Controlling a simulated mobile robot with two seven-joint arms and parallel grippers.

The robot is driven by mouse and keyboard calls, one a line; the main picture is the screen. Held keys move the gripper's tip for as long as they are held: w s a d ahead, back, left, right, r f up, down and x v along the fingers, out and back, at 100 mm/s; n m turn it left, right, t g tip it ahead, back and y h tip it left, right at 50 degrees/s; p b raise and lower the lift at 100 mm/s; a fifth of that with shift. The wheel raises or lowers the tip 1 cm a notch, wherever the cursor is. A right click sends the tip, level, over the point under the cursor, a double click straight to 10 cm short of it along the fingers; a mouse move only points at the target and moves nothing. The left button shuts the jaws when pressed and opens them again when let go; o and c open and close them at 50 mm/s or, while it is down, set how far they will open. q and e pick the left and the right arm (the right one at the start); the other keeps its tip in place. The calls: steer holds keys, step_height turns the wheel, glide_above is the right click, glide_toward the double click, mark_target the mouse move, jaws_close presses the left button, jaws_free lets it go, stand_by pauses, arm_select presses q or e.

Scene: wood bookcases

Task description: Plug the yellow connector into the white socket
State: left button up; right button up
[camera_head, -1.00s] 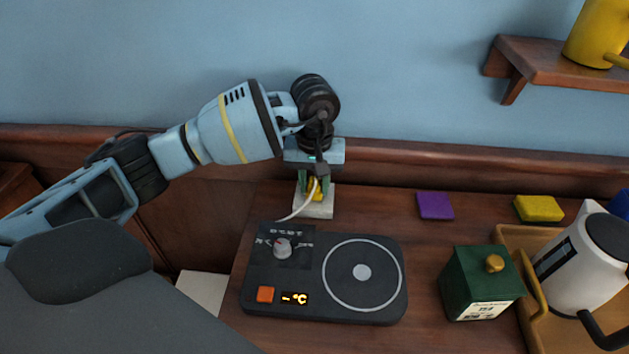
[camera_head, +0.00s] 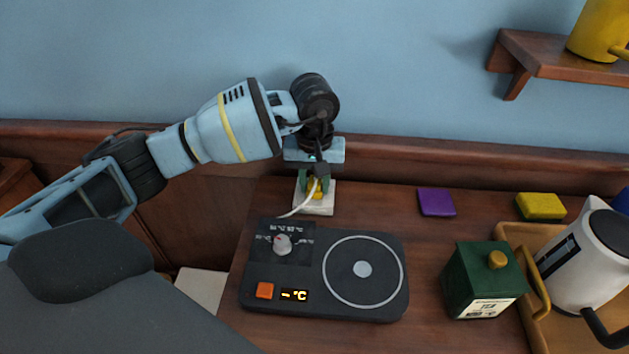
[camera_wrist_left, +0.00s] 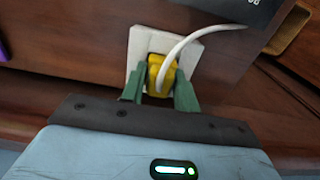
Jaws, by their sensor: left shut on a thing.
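The yellow connector (camera_head: 318,190) is between the green fingers of my left gripper (camera_head: 315,186), which is shut on it. A white cable runs from the connector toward the black hot plate. The white socket (camera_head: 317,209) is a square block on the wood surface, directly under the connector. In the left wrist view the connector (camera_wrist_left: 161,75) sits against the white socket (camera_wrist_left: 135,47), between the green fingertips (camera_wrist_left: 160,84). The fingers and connector hide the socket's middle, so I cannot tell how deep the connector sits. My right gripper is not in view.
The black hot plate (camera_head: 330,305) with a knob stands in front of the socket. A purple block (camera_head: 436,202) and a yellow block (camera_head: 540,206) lie to the right. A green box (camera_head: 480,279) and a white kettle (camera_head: 585,262) on a wooden tray stand at right.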

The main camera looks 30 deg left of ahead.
mark_target(317, 181)
arm_select(q)
steer(key=shift+s+f, duration=0.25)
steer(key=shift+f, duration=0.4)
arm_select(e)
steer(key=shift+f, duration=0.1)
arm_select(q)
steer(key=o, duration=1)
steer(key=shift+w+d, duration=0.1)
steer(key=shift+d, duration=0.05)
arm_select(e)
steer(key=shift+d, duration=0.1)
arm_select(q)
steer(key=shift+a, duration=0.25)
steer(key=r, duration=0.8)
steer(key=shift+w+d, duration=0.15)
steer(key=shift+d, duration=0.2)
steer(key=shift+r, duration=0.55)
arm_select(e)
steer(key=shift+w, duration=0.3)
